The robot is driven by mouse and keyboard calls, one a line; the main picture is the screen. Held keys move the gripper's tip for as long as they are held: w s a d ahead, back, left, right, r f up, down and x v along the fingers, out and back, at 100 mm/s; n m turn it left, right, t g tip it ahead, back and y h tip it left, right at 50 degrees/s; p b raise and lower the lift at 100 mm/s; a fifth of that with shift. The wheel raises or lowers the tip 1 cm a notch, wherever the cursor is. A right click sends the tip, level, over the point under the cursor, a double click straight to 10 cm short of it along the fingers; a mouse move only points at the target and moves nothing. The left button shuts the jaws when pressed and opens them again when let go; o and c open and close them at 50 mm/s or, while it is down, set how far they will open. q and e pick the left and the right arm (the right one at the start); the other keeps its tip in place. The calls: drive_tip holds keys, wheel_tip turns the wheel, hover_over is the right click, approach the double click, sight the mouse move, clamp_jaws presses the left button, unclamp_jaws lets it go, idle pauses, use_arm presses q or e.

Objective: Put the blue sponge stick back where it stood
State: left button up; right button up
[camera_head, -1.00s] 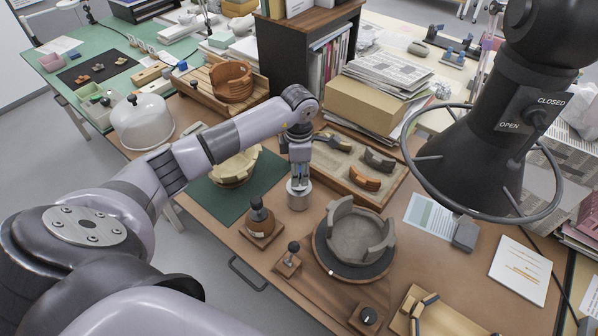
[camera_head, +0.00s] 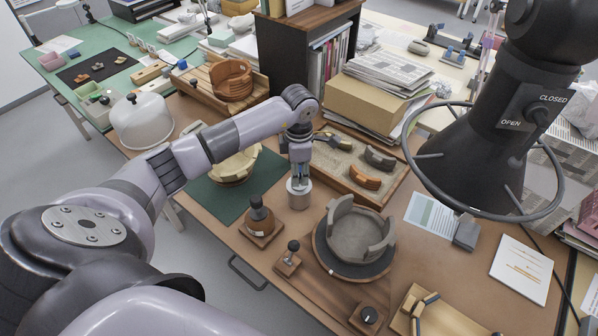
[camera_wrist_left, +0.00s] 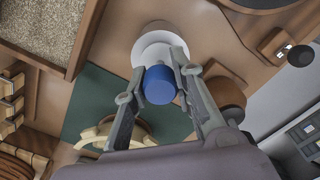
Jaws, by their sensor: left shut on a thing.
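The blue sponge stick (camera_wrist_left: 159,85) shows in the left wrist view as a blue round end between my fingers. My left gripper (camera_wrist_left: 157,80) is shut on it. In the head view my left gripper (camera_head: 299,172) points down, right over a small pale metal cup (camera_head: 299,198). The cup also shows in the left wrist view (camera_wrist_left: 155,46), just beyond the blue end. The stick's lower part is hidden, so I cannot tell how far it is inside the cup. My right gripper is not in view.
A grey bowl of sherds (camera_head: 352,232) stands on a dark turntable at the cup's right. A wooden stamp-like tool (camera_head: 261,220) is at its left front. A sherd tray (camera_head: 345,175) lies behind, a green mat (camera_head: 262,180) at left. A black extraction hood (camera_head: 470,165) hangs at right.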

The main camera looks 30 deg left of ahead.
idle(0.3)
use_arm(q)
drive_tip(key=o, duration=0.9)
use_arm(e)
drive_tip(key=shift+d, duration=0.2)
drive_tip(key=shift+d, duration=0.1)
use_arm(q)
wheel_tip(320, 180, up, 12)
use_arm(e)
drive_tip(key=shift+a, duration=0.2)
